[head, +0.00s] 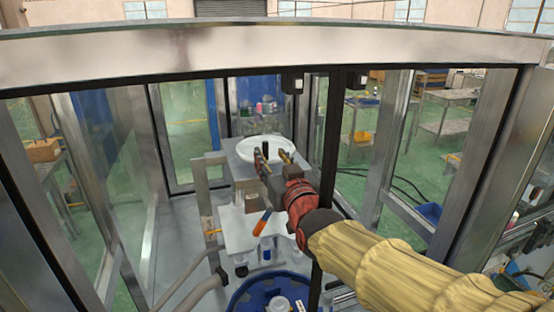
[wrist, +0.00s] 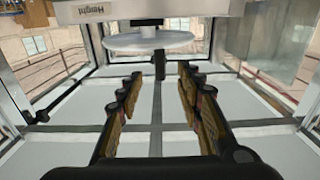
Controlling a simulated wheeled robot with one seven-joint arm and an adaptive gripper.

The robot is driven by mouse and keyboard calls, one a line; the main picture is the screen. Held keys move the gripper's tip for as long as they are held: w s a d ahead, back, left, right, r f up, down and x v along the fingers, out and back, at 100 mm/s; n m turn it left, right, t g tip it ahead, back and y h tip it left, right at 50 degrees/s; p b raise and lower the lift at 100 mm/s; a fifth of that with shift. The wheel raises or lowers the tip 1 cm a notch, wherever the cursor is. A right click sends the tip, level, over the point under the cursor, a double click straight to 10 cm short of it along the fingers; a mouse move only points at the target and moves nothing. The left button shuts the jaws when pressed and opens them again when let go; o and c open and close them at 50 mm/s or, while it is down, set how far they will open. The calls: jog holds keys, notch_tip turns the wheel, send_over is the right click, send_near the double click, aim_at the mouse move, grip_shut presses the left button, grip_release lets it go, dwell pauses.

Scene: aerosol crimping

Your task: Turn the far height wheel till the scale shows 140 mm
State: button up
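A white round wheel (head: 262,143) lies flat on top of the grey machine head inside the enclosure. In the wrist view the white wheel (wrist: 150,42) is seen edge-on ahead of my fingers, with a dark upright peg (wrist: 160,66) at its near side. A "Height" label (wrist: 91,11) is beside it, upside down. My gripper (head: 272,157) is at the wheel's near edge; in the wrist view my gripper (wrist: 158,78) has its fingers apart, with the peg lined up in the gap. I cannot tell whether they touch it. No scale reading is legible.
Metal posts and glass panels surround the machine; a thick top beam (head: 270,50) crosses above. An orange-and-blue handle (head: 262,223) stands below my gripper. A blue round table (head: 245,298) is at the bottom. A dark vertical post (head: 330,140) stands close right of my gripper.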

aim_at(266, 150)
jog(key=shift+p+x, duration=1.25)
jog(key=shift+x, duration=1.65)
jog(key=shift+f, duration=0.1)
jog(key=shift+c, duration=0.2)
grip_shut()
